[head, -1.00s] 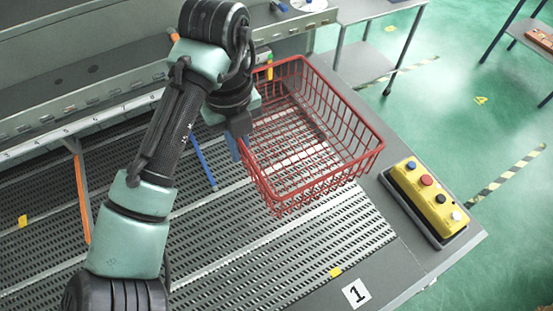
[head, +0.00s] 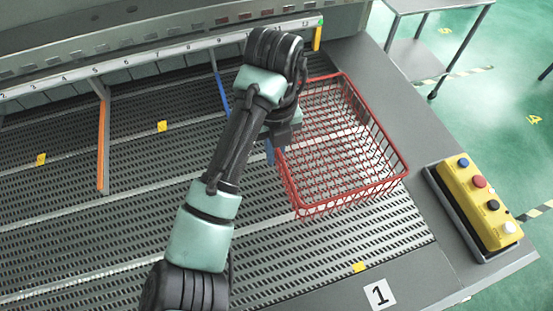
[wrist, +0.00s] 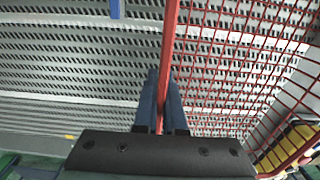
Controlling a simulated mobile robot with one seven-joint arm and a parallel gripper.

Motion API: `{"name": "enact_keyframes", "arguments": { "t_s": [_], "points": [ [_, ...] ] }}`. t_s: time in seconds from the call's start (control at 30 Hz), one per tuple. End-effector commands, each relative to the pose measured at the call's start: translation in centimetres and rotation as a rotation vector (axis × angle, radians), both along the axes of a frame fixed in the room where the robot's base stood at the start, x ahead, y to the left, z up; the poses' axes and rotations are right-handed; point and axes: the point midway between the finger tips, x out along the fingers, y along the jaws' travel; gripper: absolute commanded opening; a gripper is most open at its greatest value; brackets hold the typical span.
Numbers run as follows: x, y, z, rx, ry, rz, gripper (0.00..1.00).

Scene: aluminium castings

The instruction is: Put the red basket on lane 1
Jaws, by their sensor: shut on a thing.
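The red wire basket (head: 376,122) is at the right end of the slotted bed in the head view. My gripper (head: 270,150) is shut on the basket's left rim. In the wrist view my blue fingers (wrist: 163,88) close on a red rim bar (wrist: 169,45), with the basket mesh (wrist: 240,50) to the right. The basket looks about level; whether its bottom touches the bed is hard to tell. The "1" plate (head: 379,293) is at the near edge, and lane 1's slotted surface (head: 375,229) shows between it and the basket.
A yellow button box (head: 478,205) stands on the grey side frame right of the basket. An orange divider (head: 103,145), a blue divider (head: 221,92) and a yellow divider (head: 317,35) rise along the bed. A yellow marker (head: 359,267) lies near the plate.

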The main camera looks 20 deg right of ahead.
Motion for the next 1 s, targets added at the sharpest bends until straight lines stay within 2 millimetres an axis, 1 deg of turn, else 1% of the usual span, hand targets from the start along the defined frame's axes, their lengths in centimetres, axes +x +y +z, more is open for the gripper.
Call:
{"name": "enact_keyframes", "arguments": {
  "t_s": [0.03, 0.1, 0.2, 0.47, 0.6, 0.63, 0.7, 0.8, 1.0],
  "points": [
    [-0.2, -0.2, -1.2, -0.003, 0.005, 0.0, 0.0],
    [-0.1, -0.2, -2.1, -0.004, 0.003, -0.001, 0.0],
    [0.0, -0.1, -2.9, -0.002, 0.001, 0.0, 0.0],
    [0.0, 0.0, -2.9, -0.001, -0.001, -0.001, 0.0],
    [0.0, 0.0, -3.3, -0.001, 0.0, -0.001, 0.0],
    [-0.1, 0.0, -3.4, 0.0, 0.002, -0.001, 0.09],
    [-0.1, 0.0, -3.3, 0.0, 0.001, -0.001, 0.22],
    [-0.1, 0.0, -3.3, 0.0, 0.001, 0.0, 0.37],
    [0.0, 0.0, -3.3, 0.0, 0.001, 0.0, 0.37]
  ]
}}
